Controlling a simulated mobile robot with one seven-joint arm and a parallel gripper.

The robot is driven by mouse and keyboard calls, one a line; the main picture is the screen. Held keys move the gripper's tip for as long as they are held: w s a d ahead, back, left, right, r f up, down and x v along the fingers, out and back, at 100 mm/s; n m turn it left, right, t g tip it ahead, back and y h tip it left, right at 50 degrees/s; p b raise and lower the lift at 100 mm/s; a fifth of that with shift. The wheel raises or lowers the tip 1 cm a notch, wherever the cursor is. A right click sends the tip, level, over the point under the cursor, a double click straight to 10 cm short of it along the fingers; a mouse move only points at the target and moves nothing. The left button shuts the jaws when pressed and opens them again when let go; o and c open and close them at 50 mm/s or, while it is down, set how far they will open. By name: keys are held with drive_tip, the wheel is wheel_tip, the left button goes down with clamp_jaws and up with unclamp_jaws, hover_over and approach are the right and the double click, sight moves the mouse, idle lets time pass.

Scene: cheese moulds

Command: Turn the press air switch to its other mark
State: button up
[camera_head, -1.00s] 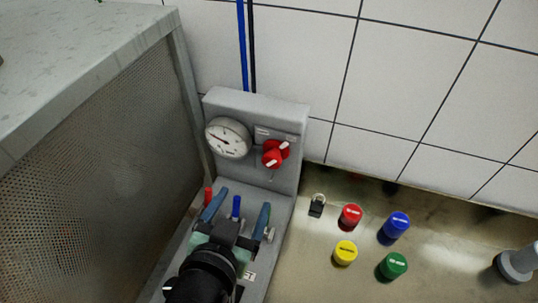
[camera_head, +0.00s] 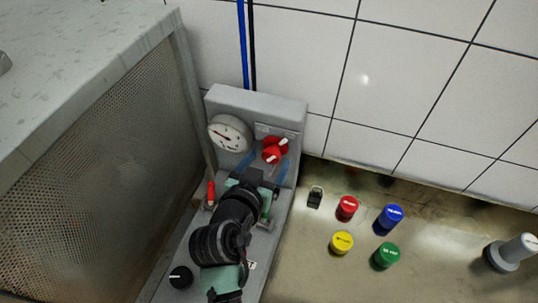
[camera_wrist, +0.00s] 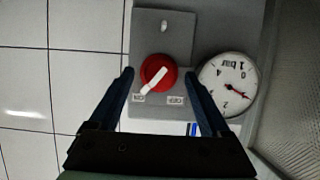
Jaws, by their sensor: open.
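The press air switch (camera_head: 273,152) is a red round knob with a white pointer bar, on the upright grey panel (camera_head: 240,98). In the wrist view the red knob (camera_wrist: 157,72) has its pointer slanting to the lower left, toward the left of two small labels. That left label (camera_wrist: 138,98) seems to read ON, and the right label (camera_wrist: 175,99) seems to read OFF. My gripper (camera_head: 266,165) is open, facing the panel. In the wrist view its blue fingers (camera_wrist: 158,75) stand one on each side of the knob, with gaps; contact does not show.
A round pressure gauge (camera_head: 230,133) sits beside the switch on the panel. A perforated metal cabinet (camera_head: 120,150) stands close on the left. A red lever (camera_head: 211,192) and a black knob (camera_head: 180,277) are near my arm. Coloured caps, including a yellow one (camera_head: 341,242), stand on the right.

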drive_tip(key=shift+x, duration=0.8)
clamp_jaws()
drive_tip(key=shift+f+b, duration=0.15)
drive_tip(key=shift+b, duration=0.25)
drive_tip(key=shift+m+y+b, duration=0.35)
drive_tip(key=shift+m+y, duration=0.15)
drive_tip(key=shift+m, duration=0.2)
unclamp_jaws()
